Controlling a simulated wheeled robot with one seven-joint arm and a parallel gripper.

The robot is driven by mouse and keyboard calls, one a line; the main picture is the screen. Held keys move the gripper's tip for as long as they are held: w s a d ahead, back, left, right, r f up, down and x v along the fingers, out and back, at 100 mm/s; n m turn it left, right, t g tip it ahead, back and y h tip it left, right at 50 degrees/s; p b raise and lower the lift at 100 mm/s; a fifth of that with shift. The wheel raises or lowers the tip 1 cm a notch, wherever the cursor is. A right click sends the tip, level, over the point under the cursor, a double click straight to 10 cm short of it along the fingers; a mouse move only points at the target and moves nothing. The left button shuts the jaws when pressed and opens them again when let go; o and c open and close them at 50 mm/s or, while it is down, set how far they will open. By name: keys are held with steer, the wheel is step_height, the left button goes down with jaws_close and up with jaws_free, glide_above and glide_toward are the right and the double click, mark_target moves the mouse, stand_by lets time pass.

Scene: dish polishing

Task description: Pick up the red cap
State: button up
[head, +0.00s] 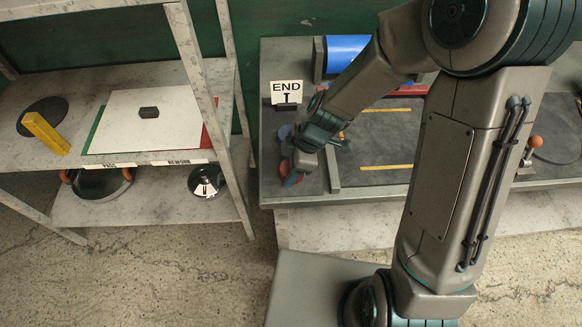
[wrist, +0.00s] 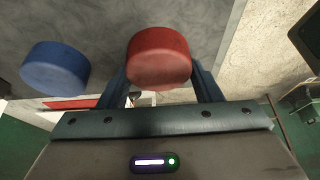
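The red cap (wrist: 159,57) is a short round cylinder, seen between the two fingers of my gripper (wrist: 160,78) in the wrist view. The fingers flank it closely, but I cannot tell whether they press on it or whether it is lifted. In the head view the red cap (head: 292,179) shows just below my gripper (head: 302,163), near the left end of the workbench; the arm hides part of it. A similar blue cap (wrist: 55,69) lies to the left of the red one in the wrist view, apart from the fingers.
The workbench (head: 350,200) has a blue roller (head: 345,53) at the back and an END sign (head: 287,93) behind my gripper. A shelf rack (head: 200,82) stands to the left, holding a white board (head: 150,125) and a yellow block (head: 45,133). Floor shows between rack and bench.

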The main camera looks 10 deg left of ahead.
steer(key=c, duration=0.3)
steer(key=shift+c, duration=0.4)
steer(key=shift+r, duration=0.1)
